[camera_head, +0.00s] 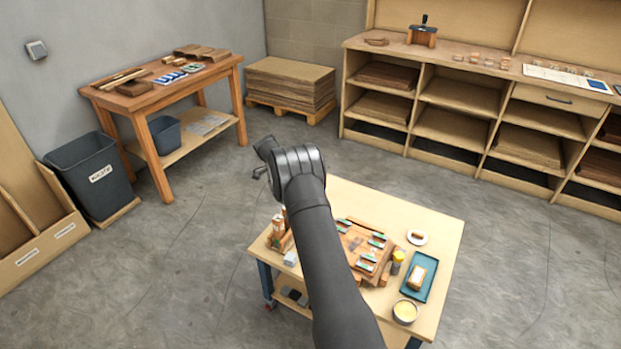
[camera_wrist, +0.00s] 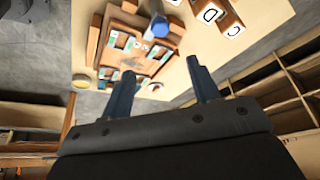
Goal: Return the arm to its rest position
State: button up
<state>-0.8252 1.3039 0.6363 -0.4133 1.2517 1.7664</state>
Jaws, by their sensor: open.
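My dark arm reaches up from the bottom of the head view, across the light wooden worktable (camera_head: 440,225). My gripper (camera_head: 261,160) is at its far end, beyond the table's back left corner and partly hidden by the wrist. In the wrist view my gripper (camera_wrist: 163,80) shows two blue-grey fingers spread apart with nothing between them. A wooden fixture (camera_head: 362,240) with several green-marked pieces stands on the table, partly hidden by my arm. It also shows in the wrist view (camera_wrist: 130,42), beyond the fingers and apart from them.
Lettered blocks (camera_wrist: 220,18) show in the wrist view. A workbench (camera_head: 165,80), a bin (camera_head: 92,175) and shelving (camera_head: 470,95) stand around open floor.

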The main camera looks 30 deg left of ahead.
jog(key=x, duration=1.7)
jog(key=shift+f, duration=0.2)
jog(key=shift+r, duration=0.1)
jog(key=v, duration=1.7)
jog(key=x, duration=1.7)
jog(key=shift+n, duration=0.3)
jog(key=n+t+y, duration=0.1)
jog(key=n, duration=0.2)
jog(key=shift+d+n+y, duration=0.1)
jog(key=shift+n+y, duration=0.2)
jog(key=shift+n, duration=0.1)
jog(key=n+y, duration=0.1)
jog(key=n, duration=0.3)
jog(key=shift+y, duration=0.3)
jog(key=shift+d+n+y, duration=0.15)
jog(key=shift+n+y, duration=0.65)
jog(key=shift+n, duration=1.5)
jog(key=shift+n+y, duration=0.5)
jog(key=shift+n, duration=0.8)
